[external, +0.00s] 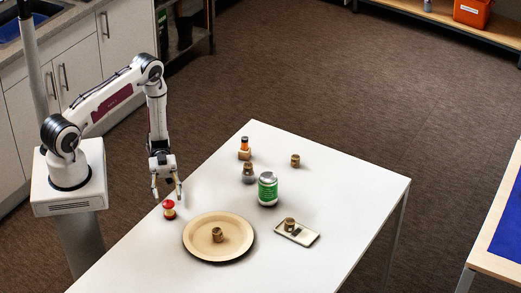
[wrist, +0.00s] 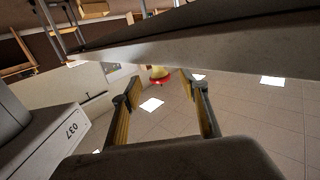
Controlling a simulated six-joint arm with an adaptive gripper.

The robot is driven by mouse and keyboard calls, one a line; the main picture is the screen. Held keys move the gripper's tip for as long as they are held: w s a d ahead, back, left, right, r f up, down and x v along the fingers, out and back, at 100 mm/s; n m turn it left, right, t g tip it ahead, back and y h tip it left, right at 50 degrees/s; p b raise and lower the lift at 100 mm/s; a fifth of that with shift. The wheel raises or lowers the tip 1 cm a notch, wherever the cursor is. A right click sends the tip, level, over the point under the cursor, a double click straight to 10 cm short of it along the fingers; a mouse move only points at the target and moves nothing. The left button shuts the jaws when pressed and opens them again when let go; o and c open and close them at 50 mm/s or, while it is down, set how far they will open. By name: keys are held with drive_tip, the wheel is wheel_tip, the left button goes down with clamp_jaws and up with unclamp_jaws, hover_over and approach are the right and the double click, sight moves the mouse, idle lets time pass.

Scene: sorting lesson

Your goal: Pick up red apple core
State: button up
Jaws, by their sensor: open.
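The red apple core (external: 169,210), red at both ends with a pale narrow middle, stands on the white table (external: 330,190) near its left edge. My gripper (external: 167,193) is open and empty, pointing down just above and behind the core in the external view. In the wrist view, which looks upside down, the apple core (wrist: 159,74) shows beyond the gap between my open fingers (wrist: 165,89). I see no contact between fingers and core.
A round tan plate (external: 198,248) holding a small brown item sits close by. A green can (external: 267,190), a small tray (external: 309,239) with brown and dark items, a bottle (external: 244,146), a metal-topped jar (external: 249,174) and a brown cylinder (external: 295,160) stand farther right.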

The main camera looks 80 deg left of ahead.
sight(169, 208)
drive_tip(key=shift+d, duration=0.9)
drive_tip(key=shift+d, duration=0.15)
drive_tip(key=shift+s+d+f, duration=0.1)
drive_tip(key=shift+d, duration=1.15)
drive_tip(key=shift+s+d+f, duration=0.1)
drive_tip(key=shift+d, duration=1.1)
drive_tip(key=c, duration=1.2)
